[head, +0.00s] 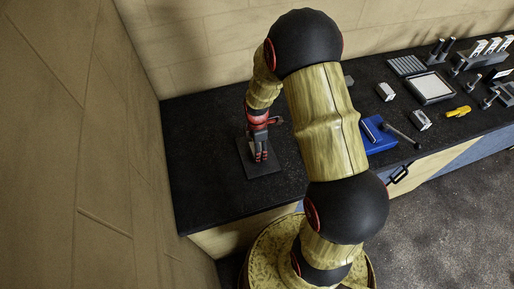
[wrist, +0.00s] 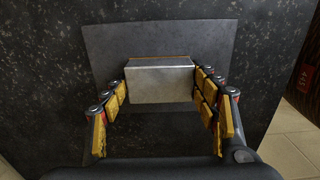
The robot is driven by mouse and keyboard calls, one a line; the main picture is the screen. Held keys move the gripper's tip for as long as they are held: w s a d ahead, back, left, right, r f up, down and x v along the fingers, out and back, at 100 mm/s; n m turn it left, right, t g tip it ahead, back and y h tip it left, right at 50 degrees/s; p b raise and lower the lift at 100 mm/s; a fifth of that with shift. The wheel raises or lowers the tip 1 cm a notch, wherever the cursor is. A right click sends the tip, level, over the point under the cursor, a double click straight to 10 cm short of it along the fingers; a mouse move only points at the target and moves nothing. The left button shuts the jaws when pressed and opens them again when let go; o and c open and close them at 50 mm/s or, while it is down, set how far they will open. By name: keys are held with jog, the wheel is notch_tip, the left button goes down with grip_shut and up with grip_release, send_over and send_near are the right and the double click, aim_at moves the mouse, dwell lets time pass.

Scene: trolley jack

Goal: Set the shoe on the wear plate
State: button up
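The shoe is a pale grey metal block (wrist: 160,83) with a thin orange-brown far edge, between the fingers in the wrist view. My gripper (wrist: 160,86) has its yellow-padded fingers against the block's left and right sides. The wear plate looks to be the flat dark grey plate (wrist: 104,44) behind the block, on the black bench. In the head view my gripper (head: 261,156) points down over this plate (head: 263,172). The block cannot be made out there. Whether its underside touches the plate is hidden.
The black bench top (head: 205,150) is clear left of the plate. To the right, beyond my arm, are a blue object (head: 378,137) with a lever, small metal blocks (head: 385,91), a framed tray (head: 431,88) and a yellow item (head: 458,111). Walls stand behind and left.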

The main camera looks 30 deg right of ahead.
jog(key=o, duration=0.4)
jog(key=shift+o, duration=0.2)
jog(key=shift+r, duration=0.1)
notch_tip(320, 180, up, 12)
notch_tip(320, 180, up, 10)
jog(key=m+t, duration=0.1)
jog(key=m, duration=0.3)
send_over(253, 155)
jog(key=s+a+r+m+t, duration=0.2)
jog(key=s+a+r+m, duration=0.1)
jog(key=s+r+m, duration=0.3)
jog(key=s+a+r+m+t, duration=0.2)
jog(key=s+a+r+m, duration=0.2)
jog(key=s+r, duration=0.5)
jog(key=shift+s+m+t, duration=0.3)
jog(key=shift+s+m, duration=0.6)
jog(key=shift+f, duration=0.2)
